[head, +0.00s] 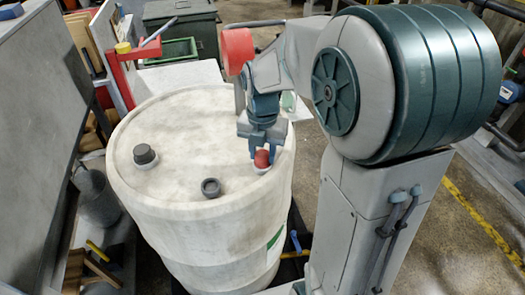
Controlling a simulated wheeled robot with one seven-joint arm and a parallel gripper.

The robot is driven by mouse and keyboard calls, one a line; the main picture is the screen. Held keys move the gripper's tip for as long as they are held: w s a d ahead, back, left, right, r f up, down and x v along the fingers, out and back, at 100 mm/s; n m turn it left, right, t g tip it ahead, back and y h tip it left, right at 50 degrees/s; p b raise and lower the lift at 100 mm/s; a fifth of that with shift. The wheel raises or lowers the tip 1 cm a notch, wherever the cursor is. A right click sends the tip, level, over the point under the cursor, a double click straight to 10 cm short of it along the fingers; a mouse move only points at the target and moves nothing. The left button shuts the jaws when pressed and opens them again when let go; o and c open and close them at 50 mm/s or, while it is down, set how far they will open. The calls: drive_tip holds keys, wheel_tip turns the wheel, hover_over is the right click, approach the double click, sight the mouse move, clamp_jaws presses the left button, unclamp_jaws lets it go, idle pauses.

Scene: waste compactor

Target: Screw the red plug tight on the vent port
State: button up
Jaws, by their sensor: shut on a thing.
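The red plug (262,158) sits at the vent port (261,169), near the right edge of the top of a white drum (185,120). The port shows only as a pale ring under the plug. My gripper (262,148) points down from above and is shut on the red plug. My fingers cover part of the plug, so I cannot tell how far down it is seated or whether a gap is left under it.
A dark grey cap (145,154) and an open dark ring-shaped fitting (211,187) stand on the drum top. A red post (120,75) with a yellow knob rises behind the drum. A grey panel (40,130) is close at left. Green crates (180,28) stand at the back.

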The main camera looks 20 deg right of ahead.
drive_tip(key=shift+m, duration=0.4)
drive_tip(key=m, duration=0.3)
drive_tip(key=shift+m, duration=1.1)
drive_tip(key=shift+m, duration=1.1)
drive_tip(key=m, duration=0.3)
